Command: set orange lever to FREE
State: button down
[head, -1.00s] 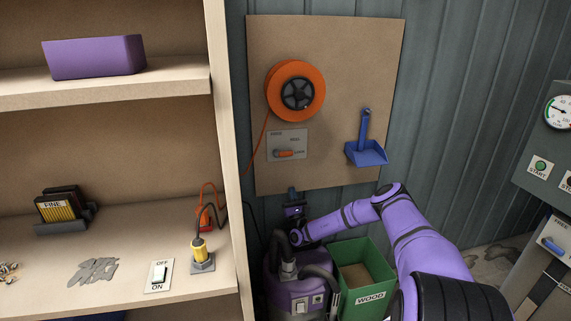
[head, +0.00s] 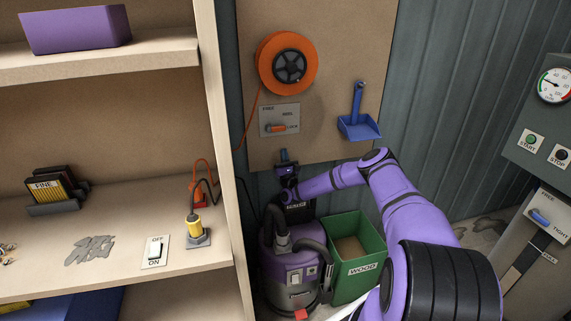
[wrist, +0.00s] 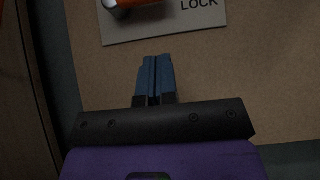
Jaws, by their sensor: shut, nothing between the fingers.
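The orange lever (head: 276,128) sits on a grey plate (head: 279,118) on the brown board, below the orange cord reel. It points right, toward the LOCK label; FREE is marked at the plate's upper left. In the wrist view the lever (wrist: 138,3) shows only partly at the top edge, with LOCK to its right. My gripper (head: 284,157) is just below the plate, fingers pointing up. In the wrist view my gripper (wrist: 155,62) has its blue fingers closed together, empty and apart from the lever.
An orange reel (head: 288,65) hangs above the plate, its cord running down the left side. A blue dustpan (head: 358,120) hangs to the right. Below stand a purple vacuum (head: 290,275) and a green WOOD bin (head: 358,262). A wooden shelf (head: 228,130) stands close on the left.

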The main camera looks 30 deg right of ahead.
aim_at(276, 128)
jog(key=x, duration=0.3)
jog(key=shift+w+r, duration=0.15)
jog(key=shift+r, duration=0.05)
notch_tip(276, 128, up, 2)
jog(key=shift+r, duration=0.95)
